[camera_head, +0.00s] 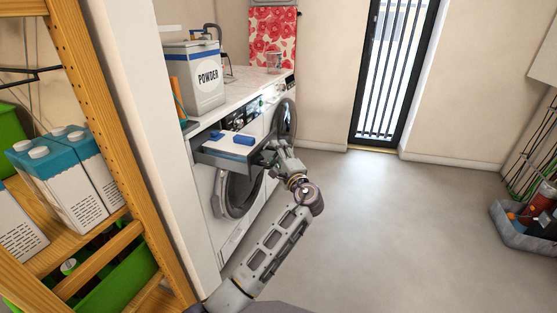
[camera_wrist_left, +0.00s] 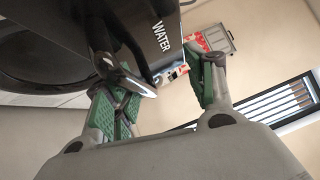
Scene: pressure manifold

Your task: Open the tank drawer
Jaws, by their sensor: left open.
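The tank drawer (camera_head: 228,149) stands pulled out from the upper front of a white machine. Its top is light, with blue parts on it, and its side is dark. In the left wrist view, its dark front (camera_wrist_left: 140,35) reads "WATER", and a glossy handle (camera_wrist_left: 132,82) sticks out below. My left gripper (camera_head: 268,153) is at the drawer's front end. In the left wrist view, the open left gripper (camera_wrist_left: 162,80) has green-padded fingers, one overlapping the handle and one to its right. I cannot tell whether they touch it. My right gripper is out of view.
A powder box (camera_head: 203,77) stands on the machine top. A round door (camera_head: 238,192) is below the drawer. A wooden shelf (camera_head: 95,95) with cartons is at the near left. The grey floor (camera_head: 390,220) to the right is clear up to a crate (camera_head: 520,232).

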